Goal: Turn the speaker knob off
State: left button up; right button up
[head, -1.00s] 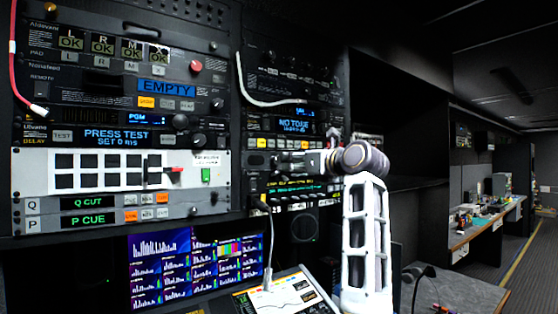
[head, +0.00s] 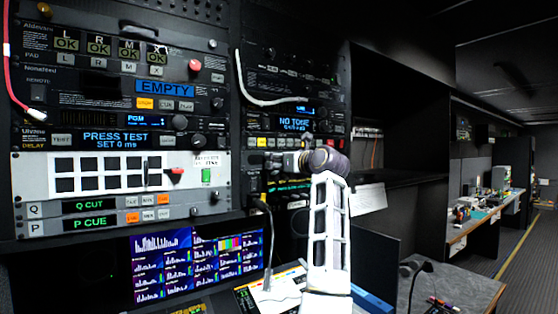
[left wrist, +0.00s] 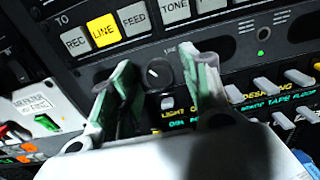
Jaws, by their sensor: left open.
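A round black knob (left wrist: 157,73) with a white pointer line sits on the dark rack panel in the left wrist view. I cannot read a label that names it as the speaker knob. My left gripper (head: 276,161) is at the right-hand rack in the head view and hides the knob there. In the left wrist view its two green-padded fingers (left wrist: 156,66) are open, one on each side of the knob. I cannot tell whether they touch it. My right gripper is in neither view.
A lit yellow LINE button (left wrist: 104,30) and grey buttons are above the knob. Lever keys (left wrist: 267,86) lie to its right. A speaker grille (head: 300,222) is below on the rack. A gooseneck microphone (head: 268,240) rises in front of the monitors (head: 197,262).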

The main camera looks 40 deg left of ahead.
pick_arm(q)
jog(key=c, duration=1)
jog(key=shift+c, duration=0.2)
jog(key=shift+n, duration=0.4)
jog(key=shift+n+b, duration=0.7)
jog(key=shift+n, duration=0.3)
jog(key=o, duration=1)
jog(key=shift+o, duration=0.2)
